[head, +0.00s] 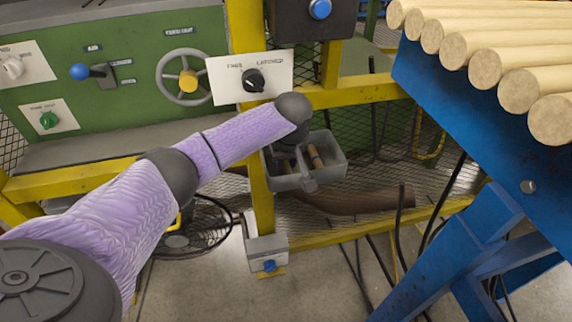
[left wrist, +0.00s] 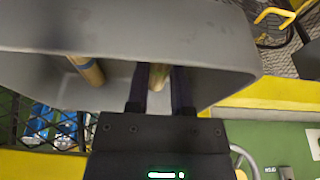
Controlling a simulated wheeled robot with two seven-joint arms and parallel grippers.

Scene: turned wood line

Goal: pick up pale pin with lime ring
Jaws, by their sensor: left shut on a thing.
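My left gripper (head: 287,150) reaches down into a grey bin (head: 328,178) fixed by the yellow post. In the left wrist view its two dark fingers (left wrist: 158,88) are shut on a pale wooden pin (left wrist: 160,72), inside the bin (left wrist: 215,55). Part of this pin is hidden between the fingers, and I cannot clearly make out a lime ring on it. A second wooden pin (left wrist: 87,69) leans in the bin, apart from the fingers; it also shows in the head view (head: 315,157). My right gripper is not in view.
A yellow post (head: 259,188) and rail (head: 365,95) stand close to the bin, with mesh behind. A blue rack (head: 465,100) with several pale logs (head: 490,65) is at the right. A green machine panel (head: 130,60) with a handwheel (head: 184,78) is at the left.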

